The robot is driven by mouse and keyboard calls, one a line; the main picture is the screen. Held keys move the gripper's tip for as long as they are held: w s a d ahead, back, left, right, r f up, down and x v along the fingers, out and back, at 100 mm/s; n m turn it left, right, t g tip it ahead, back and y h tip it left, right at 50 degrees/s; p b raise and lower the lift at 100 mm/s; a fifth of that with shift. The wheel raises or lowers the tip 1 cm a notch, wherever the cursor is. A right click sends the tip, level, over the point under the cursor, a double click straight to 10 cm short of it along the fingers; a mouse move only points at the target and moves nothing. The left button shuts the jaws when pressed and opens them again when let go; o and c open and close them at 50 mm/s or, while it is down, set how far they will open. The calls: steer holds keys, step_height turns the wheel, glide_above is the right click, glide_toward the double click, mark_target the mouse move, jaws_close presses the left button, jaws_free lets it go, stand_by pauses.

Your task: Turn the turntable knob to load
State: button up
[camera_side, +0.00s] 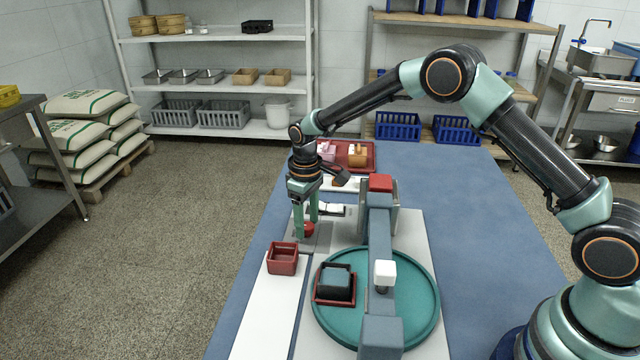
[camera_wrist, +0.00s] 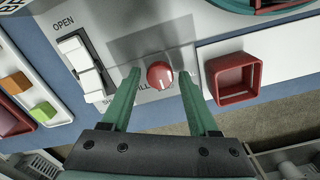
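The red turntable knob (camera_side: 307,230) sits on a grey panel (camera_side: 322,242) left of the teal turntable (camera_side: 428,310). In the wrist view the round knob (camera_wrist: 160,75) has a small white mark; its exact heading is hard to tell. My gripper (camera_side: 306,229) is open, pointing down over the panel. In the wrist view my gripper (camera_wrist: 159,74) has one finger on each side of the knob, with a visible gap on both sides.
A white switch (camera_wrist: 85,63) marked "OPEN" stands left of the knob in the wrist view. An empty red box (camera_side: 283,264) is close by. A red tray (camera_side: 369,164) is behind.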

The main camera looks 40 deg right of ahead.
mark_target(308, 225)
stand_by(0.3)
step_height(308, 225, up, 12)
stand_by(0.5)
steer(key=s+d+r+m+t, duration=0.25)
steer(key=s+d+r, duration=0.25)
steer(key=s+r, duration=0.5)
steer(key=s+d+m+t, duration=0.2)
steer(key=s+d+t, duration=0.1)
steer(key=s, duration=1)
steer(key=shift+d+r, duration=0.15)
steer(key=shift+r, duration=0.1)
